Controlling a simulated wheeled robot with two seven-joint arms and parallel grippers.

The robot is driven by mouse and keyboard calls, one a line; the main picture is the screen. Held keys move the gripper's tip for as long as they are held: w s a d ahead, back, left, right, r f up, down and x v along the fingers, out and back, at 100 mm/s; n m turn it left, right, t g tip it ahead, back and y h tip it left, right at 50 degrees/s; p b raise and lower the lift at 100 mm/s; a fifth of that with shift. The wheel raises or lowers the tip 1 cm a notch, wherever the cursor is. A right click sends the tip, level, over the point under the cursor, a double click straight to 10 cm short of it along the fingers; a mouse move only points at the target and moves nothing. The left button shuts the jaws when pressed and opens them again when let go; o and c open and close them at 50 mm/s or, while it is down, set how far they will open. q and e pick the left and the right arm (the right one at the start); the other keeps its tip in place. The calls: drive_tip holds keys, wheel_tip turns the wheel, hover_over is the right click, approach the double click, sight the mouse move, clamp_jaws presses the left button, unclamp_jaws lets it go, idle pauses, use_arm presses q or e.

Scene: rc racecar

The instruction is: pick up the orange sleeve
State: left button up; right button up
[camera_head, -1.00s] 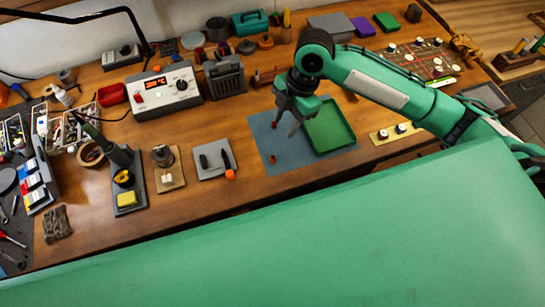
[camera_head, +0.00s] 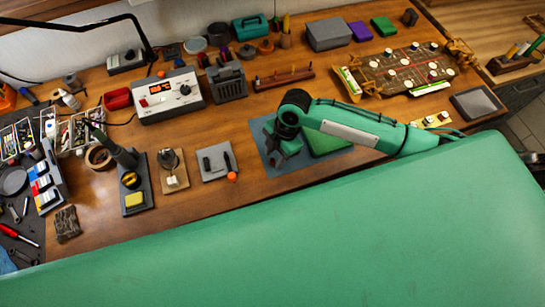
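I cannot make out the orange sleeve. The blue-grey mat (camera_head: 270,166) is partly covered by my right arm and gripper. My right gripper (camera_head: 284,150) is low over the middle of the mat, seen from above. Its fingertips are hidden beneath its own body, so I cannot see whether it is open or holds anything. A green tray (camera_head: 325,144) on the right of the mat is partly hidden behind my forearm. My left gripper is not in view.
Left of the mat, a grey pad (camera_head: 214,172) holds a black tool with an orange end. Behind stand a soldering station (camera_head: 165,95), a dark grey holder (camera_head: 228,84) and a wooden rack (camera_head: 284,78). A circuit board in a holder (camera_head: 405,68) is back right.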

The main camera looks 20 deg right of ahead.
drive_tip(key=shift+a+f, duration=0.2)
drive_tip(key=shift+f, duration=0.5)
clamp_jaws()
drive_tip(key=shift+r, duration=0.1)
